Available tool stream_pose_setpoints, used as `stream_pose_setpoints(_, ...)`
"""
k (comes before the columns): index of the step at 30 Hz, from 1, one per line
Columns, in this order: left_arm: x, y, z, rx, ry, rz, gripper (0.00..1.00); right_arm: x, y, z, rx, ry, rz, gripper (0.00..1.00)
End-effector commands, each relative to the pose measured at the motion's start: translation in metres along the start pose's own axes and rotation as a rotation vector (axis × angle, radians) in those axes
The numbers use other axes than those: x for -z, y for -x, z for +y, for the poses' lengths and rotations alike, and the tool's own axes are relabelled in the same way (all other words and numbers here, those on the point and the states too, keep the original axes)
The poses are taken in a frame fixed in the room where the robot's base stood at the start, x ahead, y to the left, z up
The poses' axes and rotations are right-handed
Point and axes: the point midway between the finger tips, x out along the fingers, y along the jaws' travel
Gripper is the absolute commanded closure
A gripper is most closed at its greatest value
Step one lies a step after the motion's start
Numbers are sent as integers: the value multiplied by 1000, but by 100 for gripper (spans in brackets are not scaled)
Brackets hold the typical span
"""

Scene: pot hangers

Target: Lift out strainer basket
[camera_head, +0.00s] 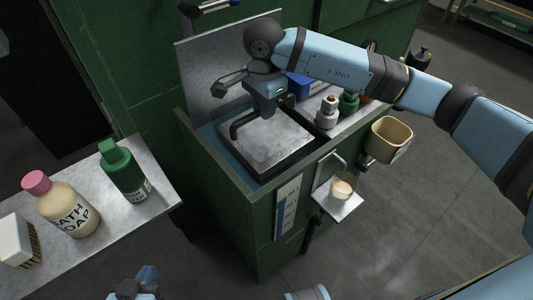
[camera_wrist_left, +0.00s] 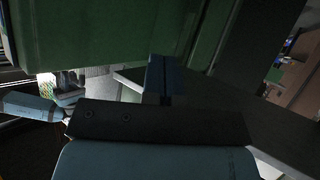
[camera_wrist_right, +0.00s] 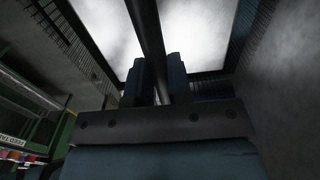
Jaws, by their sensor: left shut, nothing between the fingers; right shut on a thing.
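The strainer basket (camera_head: 272,143) is a grey square mesh basket with a dark arched handle (camera_head: 238,130). It sits at the opening of the green cabinet's sink; I cannot tell whether its underside touches anything. My right gripper (camera_head: 267,110) is above the basket and shut on its handle. In the right wrist view the handle bar (camera_wrist_right: 147,35) runs between the fingers (camera_wrist_right: 155,80), with the basket's mesh walls (camera_wrist_right: 75,40) beyond. My left gripper (camera_head: 137,287) is low at the bottom edge of the head view, far from the basket. In the left wrist view its fingers (camera_wrist_left: 162,77) are shut and empty.
A metal shelf (camera_head: 110,235) at left holds a bath soap bottle (camera_head: 66,207), a green bottle (camera_head: 125,172) and a brush (camera_head: 18,240). Small bottles (camera_head: 327,112) and a blue box (camera_head: 301,85) stand right of the basket. A tan bin (camera_head: 390,138) and a cup (camera_head: 342,186) are at the cabinet's side.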

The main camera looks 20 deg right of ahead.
Motion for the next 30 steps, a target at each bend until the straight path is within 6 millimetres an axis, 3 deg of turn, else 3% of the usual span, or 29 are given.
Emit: stream_pose_setpoints(30, 1, 3, -2, 13, -8, -28, 100, 0, 42, 0, 2, 0, 0, 100)
